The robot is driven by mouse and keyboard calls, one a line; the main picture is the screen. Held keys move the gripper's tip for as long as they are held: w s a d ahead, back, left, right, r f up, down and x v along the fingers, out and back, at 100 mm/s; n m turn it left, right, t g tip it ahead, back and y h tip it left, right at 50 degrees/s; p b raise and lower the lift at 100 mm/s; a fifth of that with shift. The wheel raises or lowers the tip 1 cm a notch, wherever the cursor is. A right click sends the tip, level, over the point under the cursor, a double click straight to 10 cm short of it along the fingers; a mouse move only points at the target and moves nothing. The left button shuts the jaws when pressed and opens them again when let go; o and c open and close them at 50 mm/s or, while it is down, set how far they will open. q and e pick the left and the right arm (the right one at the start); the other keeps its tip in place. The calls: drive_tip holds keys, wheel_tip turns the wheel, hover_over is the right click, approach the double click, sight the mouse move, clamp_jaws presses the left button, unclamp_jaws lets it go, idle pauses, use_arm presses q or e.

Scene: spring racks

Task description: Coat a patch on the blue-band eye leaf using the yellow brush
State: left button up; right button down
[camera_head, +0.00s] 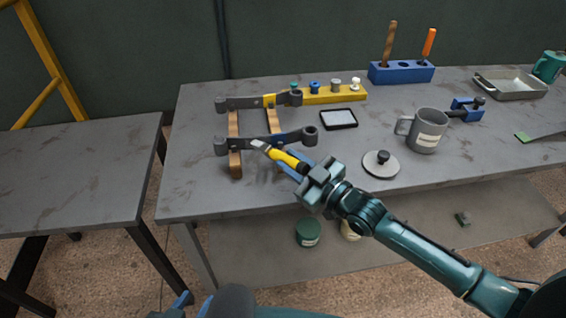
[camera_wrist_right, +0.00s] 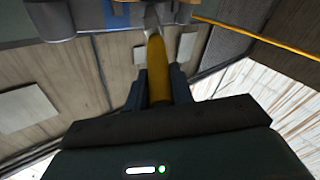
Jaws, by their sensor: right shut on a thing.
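My right gripper (camera_head: 308,174) is shut on the yellow brush (camera_head: 283,157), which also shows in the right wrist view (camera_wrist_right: 158,70). The brush's pale tip points up and left, at the front side of the near grey eye leaf (camera_head: 250,142); I cannot tell if it touches. A second grey eye leaf (camera_head: 245,103) lies behind, across the same wooden bars (camera_head: 235,160). Both leaves have an eye at the right end. My left gripper (camera_head: 194,302) is low at the bottom edge, partly cut off.
A blue holder (camera_head: 401,73) and metal tray (camera_head: 510,86) are behind. The left table (camera_head: 75,175) is bare.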

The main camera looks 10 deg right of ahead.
drive_tip(key=shift+s+d+p, duration=0.1)
drive_tip(key=shift+d+p, duration=0.35)
drive_tip(key=shift+p, duration=0.1)
drive_tip(key=shift+a, duration=2.1)
drive_tip(key=shift+p, duration=0.3)
drive_tip(key=s+p, duration=0.3)
drive_tip(key=s, duration=0.3)
